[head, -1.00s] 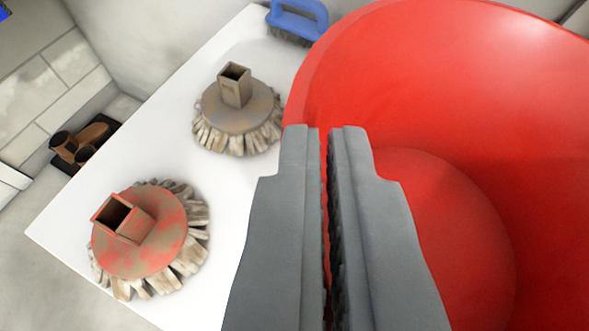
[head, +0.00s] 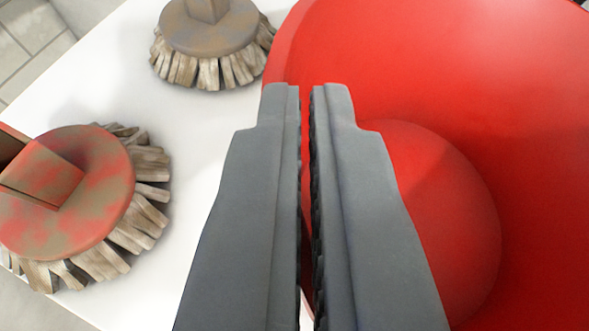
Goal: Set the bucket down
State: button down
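The red bucket (head: 500,90) fills the right side of the view, and I look into its inside. A rounded red bulge shows low inside it. My gripper (head: 305,92) is at the bucket's left wall, with its two grey fingers close together and only a narrow gap between them. The gripper is shut on the bucket's wall near the rim. The fingers hide part of the rim and left wall. The bucket's underside is out of view, so I cannot tell whether it touches the white surface (head: 210,150).
A round brush head with a red, worn top (head: 95,200) lies at the left on the white surface. A grey-brown brush head (head: 210,40) lies at the upper left, close to the bucket's rim. A bare white strip runs between the brushes and my gripper.

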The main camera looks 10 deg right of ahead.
jog(key=c, duration=1.7)
grip_release()
jog(key=v, duration=1.2)
jog(key=shift+r, duration=0.1)
jog(key=s+d+r+t, duration=0.1)
jog(key=s+r, duration=0.4)
jog(key=s, duration=0.8)
jog(key=s+d+r+m+t, duration=0.1)
jog(key=s+r, duration=0.4)
jog(key=s, duration=0.8)
jog(key=s+d+r+t, duration=0.1)
jog(key=s+r, duration=0.4)
jog(key=s, duration=0.8)
jog(key=shift+s+d+r+m+t, duration=0.25)
jog(key=shift+r+m+t, duration=0.15)
jog(key=shift+t, duration=0.1)
